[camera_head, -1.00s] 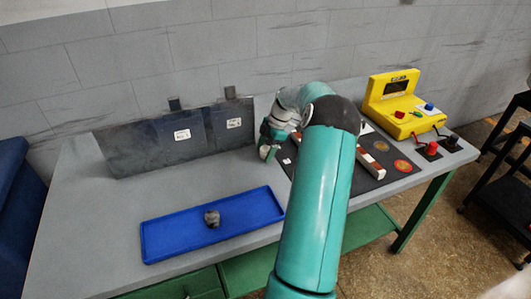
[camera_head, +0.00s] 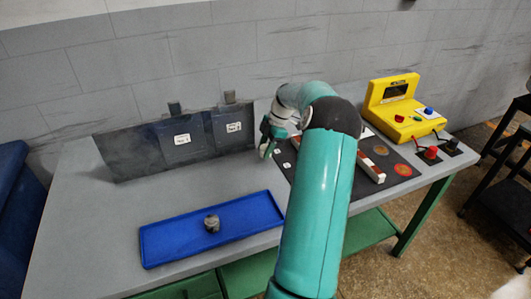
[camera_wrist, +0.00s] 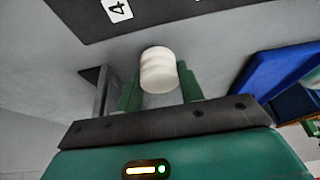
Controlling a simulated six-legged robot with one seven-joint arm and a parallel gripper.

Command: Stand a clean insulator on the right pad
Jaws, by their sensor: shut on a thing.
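My gripper (camera_wrist: 160,92) is shut on a white, ribbed, rounded insulator (camera_wrist: 158,70), which shows clean in the wrist view. In the head view my gripper (camera_head: 265,148) is above the table beside the left edge of the black mat; the held insulator cannot be made out there. Two round copper-coloured pads, the left one (camera_head: 381,150) and the right one (camera_head: 402,169), lie on the right part of the mat, bare and apart from my gripper. A dark, dirty-looking insulator (camera_head: 212,223) stands in the blue tray (camera_head: 165,255).
A red-and-white bar (camera_head: 371,170) lies on the mat, partly hidden by my arm. A yellow tester (camera_head: 402,108) and two clamps, red (camera_head: 430,153) and black (camera_head: 450,145), are at the right. Grey labelled panels (camera_head: 140,150) stand at the back left. The table left of the tray is clear.

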